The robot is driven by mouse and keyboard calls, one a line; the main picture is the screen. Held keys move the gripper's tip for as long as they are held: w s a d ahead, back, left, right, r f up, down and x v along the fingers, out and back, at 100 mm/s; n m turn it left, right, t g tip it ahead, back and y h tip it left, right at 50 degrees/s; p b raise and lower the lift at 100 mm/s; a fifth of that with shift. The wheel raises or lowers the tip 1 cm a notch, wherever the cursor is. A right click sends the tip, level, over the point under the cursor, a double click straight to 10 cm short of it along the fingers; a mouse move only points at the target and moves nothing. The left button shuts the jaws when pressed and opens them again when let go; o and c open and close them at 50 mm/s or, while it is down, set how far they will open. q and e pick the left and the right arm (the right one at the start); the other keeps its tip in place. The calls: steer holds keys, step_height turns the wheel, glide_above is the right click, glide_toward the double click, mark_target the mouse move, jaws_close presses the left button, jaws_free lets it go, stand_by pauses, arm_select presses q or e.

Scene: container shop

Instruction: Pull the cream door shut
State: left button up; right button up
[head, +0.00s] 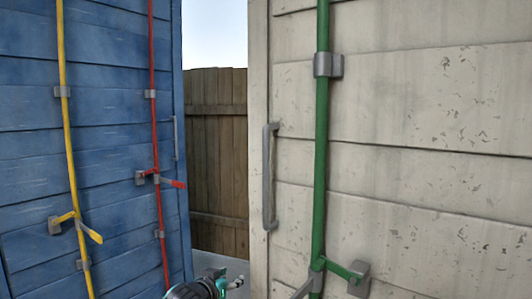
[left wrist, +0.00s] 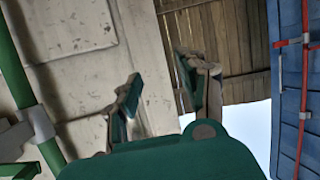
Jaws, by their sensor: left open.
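The cream door (head: 420,120) fills the right side of the head view and stands ajar, with a gap left of its edge. A grey vertical handle (head: 268,175) is on it near that edge. A green rod (head: 321,150) runs down it, with a green lever (head: 340,268) low down. My left gripper (head: 228,284) is low in the gap area, just left of the door edge. In the left wrist view the gripper (left wrist: 160,88) is open and empty. The cream door's edge (left wrist: 163,60) appears between its fingers; contact cannot be told. My right gripper is not visible.
A blue door (head: 100,120) with a yellow rod (head: 65,120) and a red rod (head: 154,110) stands at the left. A wooden fence (head: 218,140) and sky show through the gap between the doors. Grey ground (head: 215,262) shows low in that gap.

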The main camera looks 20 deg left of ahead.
arm_select(q)
steer(key=s+d+r+m+t+h+p, duration=0.1)
steer(key=s+r, duration=0.1)
steer(key=r, duration=0.8)
steer(key=s+d+r+t, duration=0.1)
steer(key=s+d+r, duration=0.1)
steer(key=r, duration=0.8)
steer(key=m+t+h+p, duration=0.1)
steer(key=t+p, duration=0.1)
glide_toward(264, 163)
steer(key=w+p, duration=0.2)
steer(key=w, duration=0.1)
steer(key=w+d+p, duration=0.1)
steer(key=w+p, duration=0.1)
steer(key=w, duration=0.1)
steer(key=w+p, duration=0.2)
steer(key=w, duration=0.2)
steer(key=shift+d+r, duration=0.2)
steer(key=shift+w+f+p, duration=0.1)
steer(key=shift+w+p, duration=0.2)
steer(key=shift+w, duration=0.1)
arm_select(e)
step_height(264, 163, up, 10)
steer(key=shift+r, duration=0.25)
arm_select(q)
jaws_close()
steer(key=shift+d+f, duration=0.1)
steer(key=shift+s, duration=0.1)
